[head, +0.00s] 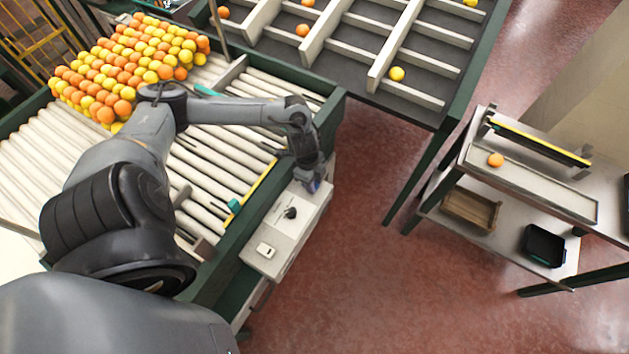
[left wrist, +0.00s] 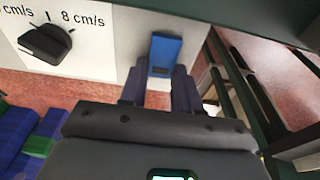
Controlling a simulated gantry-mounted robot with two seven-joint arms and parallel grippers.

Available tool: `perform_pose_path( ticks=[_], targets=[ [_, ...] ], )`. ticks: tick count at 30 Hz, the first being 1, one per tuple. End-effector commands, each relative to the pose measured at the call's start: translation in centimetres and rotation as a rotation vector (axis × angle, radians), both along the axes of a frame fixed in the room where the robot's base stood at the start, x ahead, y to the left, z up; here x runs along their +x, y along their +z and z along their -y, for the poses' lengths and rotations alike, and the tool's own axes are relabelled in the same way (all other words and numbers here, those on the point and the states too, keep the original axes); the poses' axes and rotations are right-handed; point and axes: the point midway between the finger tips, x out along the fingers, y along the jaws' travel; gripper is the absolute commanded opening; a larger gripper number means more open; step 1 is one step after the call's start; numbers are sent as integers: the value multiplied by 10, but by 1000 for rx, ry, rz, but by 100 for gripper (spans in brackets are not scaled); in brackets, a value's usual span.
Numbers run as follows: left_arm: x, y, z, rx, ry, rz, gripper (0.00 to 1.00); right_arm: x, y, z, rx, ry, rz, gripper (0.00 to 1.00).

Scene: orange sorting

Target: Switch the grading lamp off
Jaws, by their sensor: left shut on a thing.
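A pale control panel (head: 280,238) is fixed to the side of the roller table. At its far end is a small blue block-like control (left wrist: 166,49), seen on the panel in the left wrist view. My left gripper (head: 309,182) reaches down over that end. In the left wrist view its two fingers (left wrist: 160,90) stand on either side of the blue control's near end, shut on it. In the head view the gripper mostly hides it. The grading lamp itself cannot be made out. My right gripper is not in view.
A black knob (head: 290,212) with speed marks and a pale rocker switch (head: 265,250) share the panel. Oranges and yellow fruit (head: 130,65) are heaped on the rollers. A sorting table (head: 440,70) stands beyond, a shelf bench (head: 530,180) at right. Red floor lies between.

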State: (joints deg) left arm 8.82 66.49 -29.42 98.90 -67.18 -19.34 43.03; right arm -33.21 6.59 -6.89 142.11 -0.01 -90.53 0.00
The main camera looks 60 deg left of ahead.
Motion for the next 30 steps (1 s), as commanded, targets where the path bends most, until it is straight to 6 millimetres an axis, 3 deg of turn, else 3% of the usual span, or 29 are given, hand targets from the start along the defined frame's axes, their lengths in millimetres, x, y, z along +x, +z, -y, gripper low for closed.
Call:
perform_pose_path(
  ticks=[7, 17, 18, 22, 30],
  targets=[
    [-3, 2, -3, -103, 1, 63, 1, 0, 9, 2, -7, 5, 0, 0],
    [-2, 2, -3, -113, -2, 74, 1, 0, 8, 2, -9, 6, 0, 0],
    [-2, 2, -3, -113, -2, 74, 35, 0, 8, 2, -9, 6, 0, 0],
    [-2, 2, -3, -112, -2, 73, 55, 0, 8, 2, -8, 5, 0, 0],
    [-2, 2, -3, -111, -2, 73, 57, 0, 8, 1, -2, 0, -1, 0]
  ],
)
